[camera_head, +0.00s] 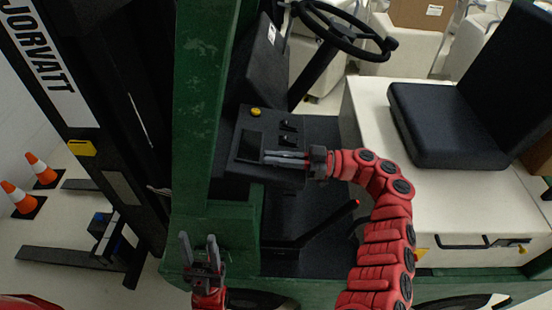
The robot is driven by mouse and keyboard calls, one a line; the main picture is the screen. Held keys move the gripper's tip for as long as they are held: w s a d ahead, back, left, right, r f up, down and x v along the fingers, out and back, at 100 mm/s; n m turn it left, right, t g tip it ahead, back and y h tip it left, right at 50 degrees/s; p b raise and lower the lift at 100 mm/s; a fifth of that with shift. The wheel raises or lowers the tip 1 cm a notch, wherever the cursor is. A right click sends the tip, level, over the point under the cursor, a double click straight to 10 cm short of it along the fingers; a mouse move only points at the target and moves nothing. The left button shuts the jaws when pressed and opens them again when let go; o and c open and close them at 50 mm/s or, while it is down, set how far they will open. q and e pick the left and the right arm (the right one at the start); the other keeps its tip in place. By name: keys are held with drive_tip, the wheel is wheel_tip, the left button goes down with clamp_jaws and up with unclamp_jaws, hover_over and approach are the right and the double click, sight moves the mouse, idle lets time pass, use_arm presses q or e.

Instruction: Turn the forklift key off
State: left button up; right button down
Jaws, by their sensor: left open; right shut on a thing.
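The forklift (191,110) is green, with a black control panel (268,127) below its steering wheel. The panel has a yellow button (256,112), a dark screen (250,145) and small black switches (289,125). My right gripper (270,157) reaches in from the right, its fingers lying across the panel's lower part beside the screen. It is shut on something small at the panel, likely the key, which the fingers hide. I cannot make out the key's angle. My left gripper (198,246) is open and empty, pointing up in front of the green body, apart from the panel.
The steering wheel (345,35) is above the panel. The black seat (455,125) and white seat base (455,215) are at right. A red-tipped lever (325,222) is below the panel. Orange cones (40,168) stand at far left; covered carts (450,40) are behind.

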drive_tip(key=c, duration=1)
unclamp_jaws()
drive_tip(key=shift+a, duration=0.15)
drive_tip(key=shift+o, duration=0.2)
drive_tip(key=d+f+b, duration=0.1)
drive_tip(key=d+b, duration=1.1)
drive_tip(key=d, duration=0.5)
drive_tip(key=shift+w+d+f+b, duration=0.2)
drive_tip(key=shift+f+b, duration=0.1)
drive_tip(key=shift+f, duration=0.1)
drive_tip(key=shift+s, duration=0.1)
